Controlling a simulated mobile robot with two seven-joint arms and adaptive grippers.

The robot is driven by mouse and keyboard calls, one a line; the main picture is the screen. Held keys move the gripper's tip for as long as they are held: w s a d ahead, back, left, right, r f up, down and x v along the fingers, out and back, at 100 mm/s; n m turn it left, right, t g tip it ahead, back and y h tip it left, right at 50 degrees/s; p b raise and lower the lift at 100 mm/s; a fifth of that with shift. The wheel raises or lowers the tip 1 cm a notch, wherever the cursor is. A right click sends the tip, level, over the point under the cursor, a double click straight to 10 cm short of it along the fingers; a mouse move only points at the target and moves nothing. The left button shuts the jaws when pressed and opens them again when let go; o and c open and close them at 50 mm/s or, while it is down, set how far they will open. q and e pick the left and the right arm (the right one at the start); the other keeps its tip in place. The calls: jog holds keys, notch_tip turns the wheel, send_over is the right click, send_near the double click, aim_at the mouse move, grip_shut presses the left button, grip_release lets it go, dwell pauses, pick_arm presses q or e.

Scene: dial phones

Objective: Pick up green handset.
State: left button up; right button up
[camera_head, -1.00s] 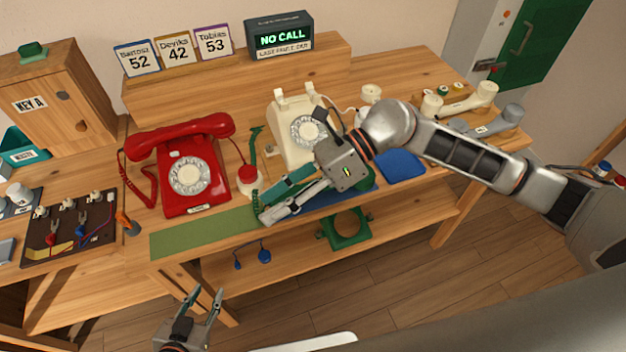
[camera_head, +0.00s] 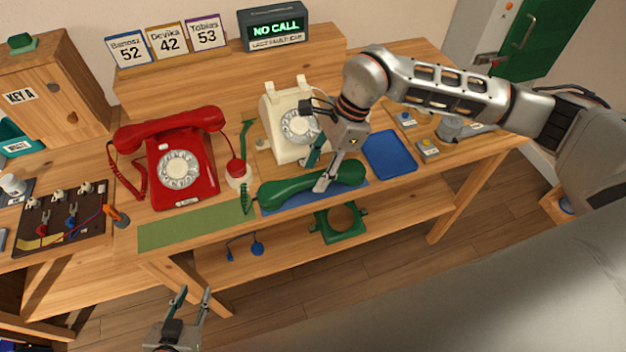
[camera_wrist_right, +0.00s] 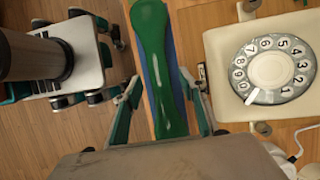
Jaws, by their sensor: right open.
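The green handset (camera_head: 312,187) lies on a blue mat (camera_head: 300,200) at the table's front edge. My right gripper (camera_head: 322,172) is above it, pointing down, with its fingers on either side of the handset's grip. In the right wrist view the green handset (camera_wrist_right: 158,75) runs between the two open fingers (camera_wrist_right: 160,115). I cannot tell whether the fingers touch it. My left gripper (camera_head: 190,303) is open and empty, low in front of the table.
A cream dial phone (camera_head: 285,125) stands just behind the handset, close to my right gripper. A red phone (camera_head: 180,165) is to the left, a blue tray (camera_head: 389,154) to the right. The green mat (camera_head: 195,229) is bare.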

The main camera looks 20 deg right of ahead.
jog(key=shift+x, duration=1.25)
grip_shut()
jog(key=shift+r, duration=0.15)
